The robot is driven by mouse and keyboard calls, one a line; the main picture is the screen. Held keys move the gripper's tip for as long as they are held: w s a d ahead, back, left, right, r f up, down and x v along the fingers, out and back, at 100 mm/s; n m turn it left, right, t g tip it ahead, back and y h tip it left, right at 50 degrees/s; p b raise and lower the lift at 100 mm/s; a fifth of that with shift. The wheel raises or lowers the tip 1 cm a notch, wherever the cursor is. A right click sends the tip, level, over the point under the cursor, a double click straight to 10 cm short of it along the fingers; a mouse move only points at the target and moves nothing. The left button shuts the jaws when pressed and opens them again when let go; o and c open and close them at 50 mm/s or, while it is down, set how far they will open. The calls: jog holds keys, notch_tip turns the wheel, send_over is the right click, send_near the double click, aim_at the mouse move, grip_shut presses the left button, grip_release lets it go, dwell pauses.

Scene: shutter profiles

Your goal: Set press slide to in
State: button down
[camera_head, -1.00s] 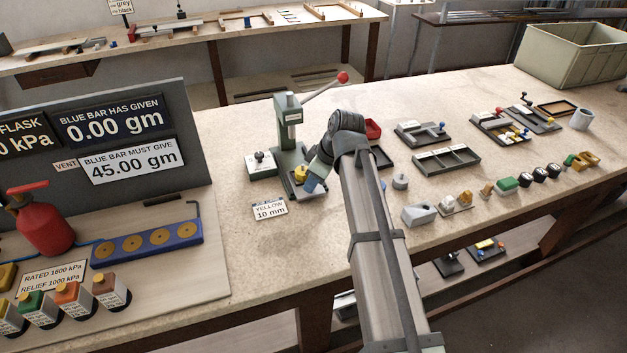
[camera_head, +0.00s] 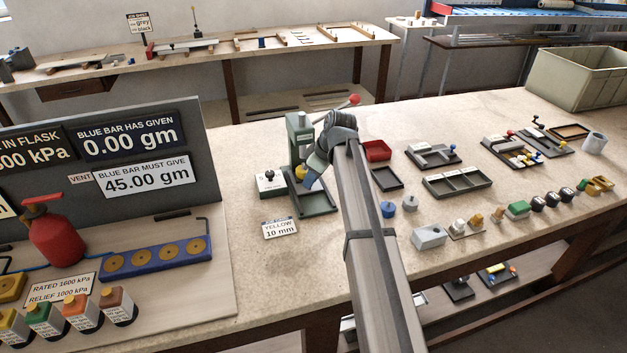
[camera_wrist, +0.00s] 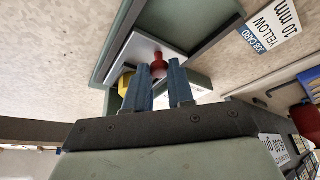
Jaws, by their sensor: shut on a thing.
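The green press (camera_head: 299,137) stands on the bench with a red-balled lever (camera_head: 354,100) raised to the right. Its slide is a pale plate (camera_wrist: 137,52) between dark rails, with a red knob (camera_wrist: 160,66) and a yellow piece (camera_wrist: 125,83) on it. The yellow piece also shows in the head view (camera_head: 301,172), close to the press column. My gripper (camera_head: 311,182) reaches down at the slide. In the wrist view its blue fingers (camera_wrist: 160,85) are shut on the red knob. My wrist hides part of the press and slide in the head view.
A job card reading yellow 10 mm (camera_head: 280,228) lies in front of the press. A white box with a dark knob (camera_head: 270,182) stands close left of it. A red bin (camera_head: 377,151) and a dark tray (camera_head: 387,178) lie to the right.

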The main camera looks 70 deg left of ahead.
jog(key=c, duration=1)
grip_release()
jog(key=shift+a, duration=0.25)
jog(key=shift+r, duration=0.1)
jog(key=v, duration=1.3)
jog(key=shift+w+d+r, duration=0.15)
jog(key=shift+d+r, duration=0.1)
